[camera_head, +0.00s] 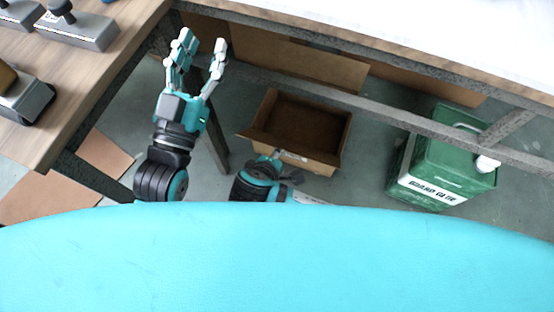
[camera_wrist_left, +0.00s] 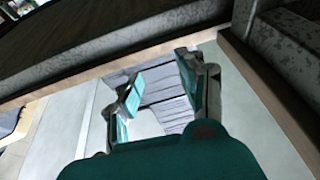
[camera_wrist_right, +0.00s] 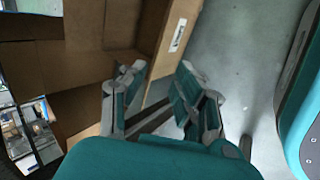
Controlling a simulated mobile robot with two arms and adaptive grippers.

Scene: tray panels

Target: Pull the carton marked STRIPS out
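The open brown cardboard carton (camera_head: 318,162) sits on the floor under the table's frame, with a small pale label on its near wall, too small to read. In the right wrist view the carton (camera_wrist_right: 85,40) fills the upper left, its label on the near wall. My right gripper (camera_head: 277,157) is at the carton's near left side, mostly hidden by my teal body. Its fingers are apart, with the carton's wall edge seen between them (camera_wrist_right: 158,92); contact cannot be told. My left gripper (camera_head: 202,62) is open and empty, left of the carton by the table's corner.
A green can (camera_head: 450,165) stands right of the carton. A grey metal rail (camera_head: 370,108) crosses above the carton's far side, and a table leg (camera_head: 212,135) stands to its left. Flat brown boards (camera_head: 290,60) lie behind. Floor is clear between carton and can.

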